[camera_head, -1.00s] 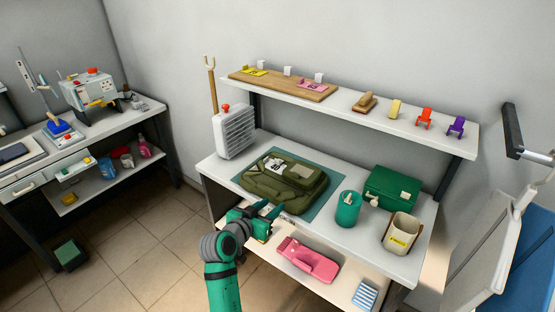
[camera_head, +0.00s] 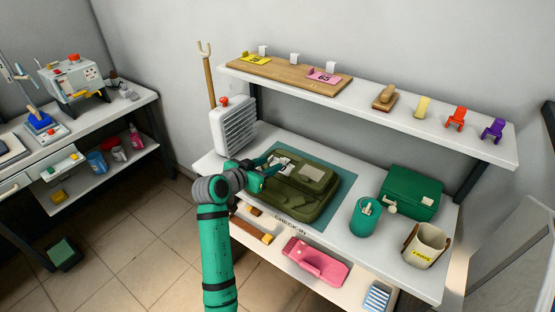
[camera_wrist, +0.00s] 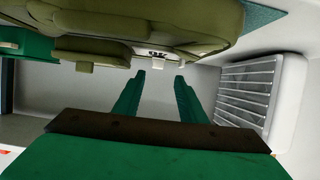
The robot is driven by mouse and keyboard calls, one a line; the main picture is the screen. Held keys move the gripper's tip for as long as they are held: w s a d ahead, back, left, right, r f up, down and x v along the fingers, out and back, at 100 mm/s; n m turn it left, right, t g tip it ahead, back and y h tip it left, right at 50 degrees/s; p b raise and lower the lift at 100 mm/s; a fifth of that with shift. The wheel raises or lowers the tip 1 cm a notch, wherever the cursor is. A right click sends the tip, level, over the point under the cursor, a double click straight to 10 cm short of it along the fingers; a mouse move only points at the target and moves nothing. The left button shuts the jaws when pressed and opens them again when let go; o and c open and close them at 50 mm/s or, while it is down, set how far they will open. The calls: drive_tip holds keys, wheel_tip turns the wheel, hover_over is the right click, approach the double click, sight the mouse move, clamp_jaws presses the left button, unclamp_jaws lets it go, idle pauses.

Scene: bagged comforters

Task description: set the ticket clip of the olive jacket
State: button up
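The olive jacket (camera_head: 305,190) lies folded on a teal mat (camera_head: 346,184) on the white table. A small pale ticket with dark marks shows near its left end in the head view, partly hidden by my gripper. In the wrist view the jacket (camera_wrist: 200,22) fills the top, and a small white clip or tag (camera_wrist: 160,54) with dark marks sits at its edge. My gripper (camera_wrist: 163,74) has its two fingers apart with nothing between them, just short of the jacket's edge. In the head view my gripper (camera_head: 268,168) is at the jacket's left end.
A white louvred heater (camera_head: 234,128) stands close to my gripper; it also shows in the wrist view (camera_wrist: 247,95). A shelf (camera_head: 455,140) with a ticket board (camera_head: 290,79) and coloured clips hangs above. A green canister (camera_head: 365,217), green box (camera_head: 410,192) and beige bin (camera_head: 426,246) stand right.

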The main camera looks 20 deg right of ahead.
sight(282, 159)
drive_tip(key=x, duration=0.5)
drive_tip(key=shift+s+d+f, duration=0.2)
drive_tip(key=shift+d, duration=0.3)
drive_tip(key=shift+w+d+f, duration=0.25)
drive_tip(key=shift+w+d, duration=0.15)
drive_tip(key=shift+w, duration=0.15)
drive_tip(key=shift+c, duration=0.4)
clamp_jaws()
